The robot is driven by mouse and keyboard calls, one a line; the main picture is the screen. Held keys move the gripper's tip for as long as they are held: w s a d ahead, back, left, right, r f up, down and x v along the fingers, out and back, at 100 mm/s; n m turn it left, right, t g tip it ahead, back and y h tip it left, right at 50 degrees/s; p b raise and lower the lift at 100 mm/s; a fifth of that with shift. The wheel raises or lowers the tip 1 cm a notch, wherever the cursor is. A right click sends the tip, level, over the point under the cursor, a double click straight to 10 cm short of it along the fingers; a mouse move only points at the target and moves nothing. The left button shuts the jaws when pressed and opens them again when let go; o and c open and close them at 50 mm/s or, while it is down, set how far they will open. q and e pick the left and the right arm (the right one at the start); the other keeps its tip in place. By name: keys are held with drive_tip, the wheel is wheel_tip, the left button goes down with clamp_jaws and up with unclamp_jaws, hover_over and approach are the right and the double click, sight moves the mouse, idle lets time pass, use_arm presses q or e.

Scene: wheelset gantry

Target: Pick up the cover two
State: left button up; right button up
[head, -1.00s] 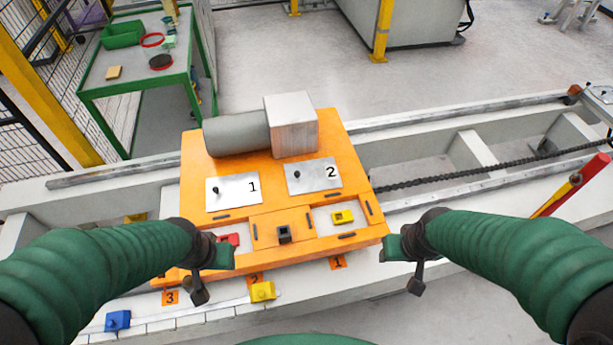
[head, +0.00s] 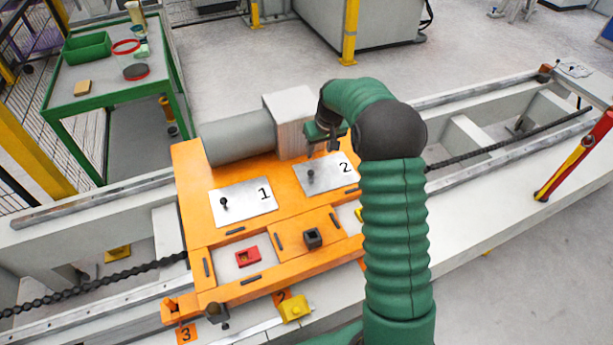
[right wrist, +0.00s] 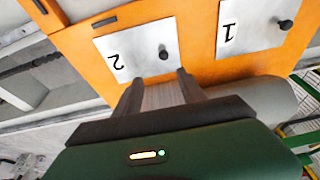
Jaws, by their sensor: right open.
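Cover two (head: 326,176) is a light grey metal plate marked 2, with a small black knob. It lies flat on the orange fixture (head: 190,180). Cover two also shows in the right wrist view (right wrist: 132,42), with its knob to the right of the 2. My right gripper (head: 325,146) is open and empty above the far edge of cover two, close to the pale block. In the right wrist view its two fingers (right wrist: 155,82) point toward the plate, apart from the knob. My left gripper is out of view.
Cover one (head: 243,203) lies left of cover two. A grey cylinder (head: 238,137) and pale block (head: 288,107) stand behind the covers. Red (head: 248,256), black (head: 312,238) and yellow (head: 293,308) pieces sit nearer me. A green table (head: 72,105) is at the upper left.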

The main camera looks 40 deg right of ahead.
drive_tip(key=b, duration=0.1)
hover_over(311, 171)
drive_tip(key=s, duration=0.2)
drive_tip(key=f, duration=0.8)
drive_tip(key=shift+w+f, duration=0.15)
drive_tip(key=shift+w, duration=0.05)
drive_tip(key=shift+w+f, duration=0.1)
drive_tip(key=shift+f, duration=0.15)
drive_tip(key=x, duration=0.1)
drive_tip(key=b+x, duration=0.1)
drive_tip(key=x, duration=0.3)
drive_tip(key=shift+a, duration=0.35)
drive_tip(key=shift+d+f, duration=0.1)
drive_tip(key=shift+f, duration=0.1)
drive_tip(key=shift+r, duration=0.2)
drive_tip(key=c, duration=0.3)
clamp_jaws()
